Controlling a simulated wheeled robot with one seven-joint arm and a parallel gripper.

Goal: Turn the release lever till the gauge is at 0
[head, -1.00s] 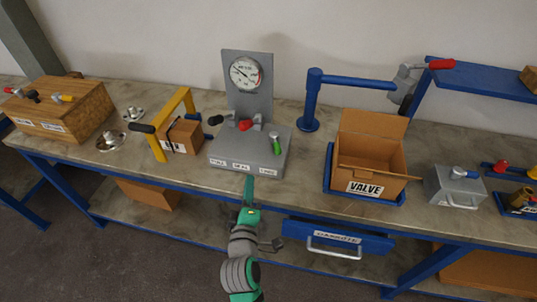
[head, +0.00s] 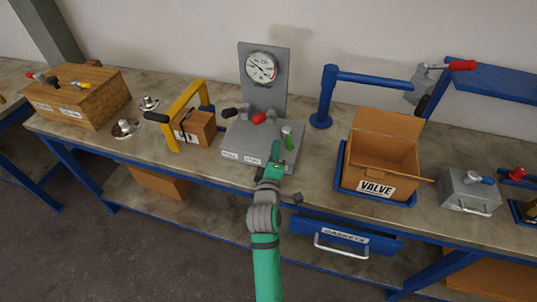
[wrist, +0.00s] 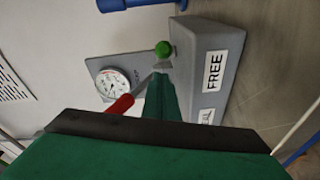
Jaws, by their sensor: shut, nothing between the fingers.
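The grey test block (head: 238,137) stands on the bench with an upright back plate and a round white gauge (head: 262,67). The gauge (wrist: 112,86) also shows in the wrist view; its needle is too small to read exactly. A green-handled lever (head: 289,143) is at the block's right; in the wrist view its green end (wrist: 162,48) is beside the FREE label (wrist: 214,71). A red-handled lever (head: 259,118) and a black-handled one (head: 230,112) are further left. My gripper (head: 275,150) is shut and empty, close to the green handle; I cannot tell whether they touch.
A yellow frame (head: 176,118) with a small carton (head: 196,127) stands left of the block. A blue post with an arm (head: 325,97) and the VALVE box (head: 384,150) are to the right. The gaskets drawer (head: 345,238) is below the bench top.

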